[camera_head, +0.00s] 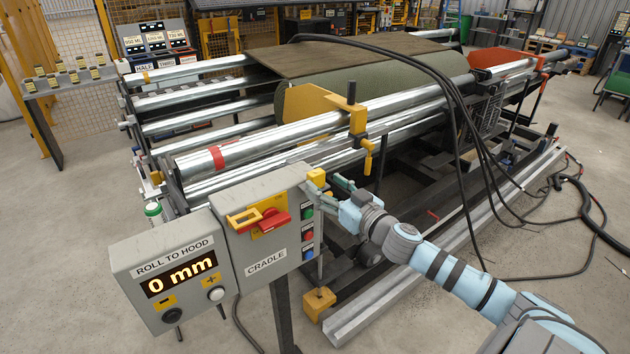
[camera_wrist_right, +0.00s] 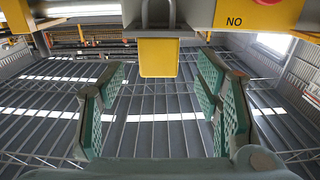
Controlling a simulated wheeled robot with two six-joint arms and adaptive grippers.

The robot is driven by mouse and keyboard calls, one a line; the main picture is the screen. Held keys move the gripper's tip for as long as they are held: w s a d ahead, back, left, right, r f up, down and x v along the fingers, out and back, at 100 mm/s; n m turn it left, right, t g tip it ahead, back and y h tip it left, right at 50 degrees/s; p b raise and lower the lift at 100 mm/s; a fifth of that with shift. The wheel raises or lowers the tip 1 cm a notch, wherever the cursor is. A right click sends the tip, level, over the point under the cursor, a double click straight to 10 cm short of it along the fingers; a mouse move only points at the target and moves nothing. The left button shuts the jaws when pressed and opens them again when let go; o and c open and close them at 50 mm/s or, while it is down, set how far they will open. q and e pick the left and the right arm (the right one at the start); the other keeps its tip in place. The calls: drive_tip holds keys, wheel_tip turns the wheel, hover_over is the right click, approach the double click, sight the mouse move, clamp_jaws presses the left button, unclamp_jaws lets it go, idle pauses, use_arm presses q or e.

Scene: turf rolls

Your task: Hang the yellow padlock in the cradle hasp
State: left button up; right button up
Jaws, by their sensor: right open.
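The yellow padlock (camera_head: 316,177) is at the upper right corner of the grey CRADLE box (camera_head: 266,262). In the right wrist view the yellow padlock (camera_wrist_right: 158,57) shows its grey shackle towards the box. Whether the shackle is hooked on anything cannot be told. My right gripper (camera_head: 340,185) is just right of the padlock. Its green-padded fingers (camera_wrist_right: 160,100) stand apart on either side of the padlock, not touching it. A yellow lockout fitting (camera_head: 243,218) with a red handle (camera_head: 275,220) is on the box front; I cannot tell which part is the hasp. My left gripper is not in view.
A grey display box (camera_head: 168,255) reading 0 mm adjoins the CRADLE box. Steel rollers (camera_head: 270,135) and a green turf roll (camera_head: 350,85) lie behind. Black cables (camera_head: 465,130) hang down behind my right arm. A yellow block (camera_head: 318,303) is low near the frame.

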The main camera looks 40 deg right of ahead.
sight(319, 183)
drive_tip(key=shift+w+d+p, duration=0.1)
drive_tip(key=shift+w+p, duration=0.2)
drive_tip(key=shift+w, duration=0.2)
drive_tip(key=shift+w+f+b, duration=0.35)
drive_tip(key=shift+w+b, duration=0.15)
drive_tip(key=shift+w, duration=0.25)
drive_tip(key=shift+w+f+b, duration=0.1)
drive_tip(key=shift+w+b, duration=0.7)
drive_tip(key=shift+w, duration=0.45)
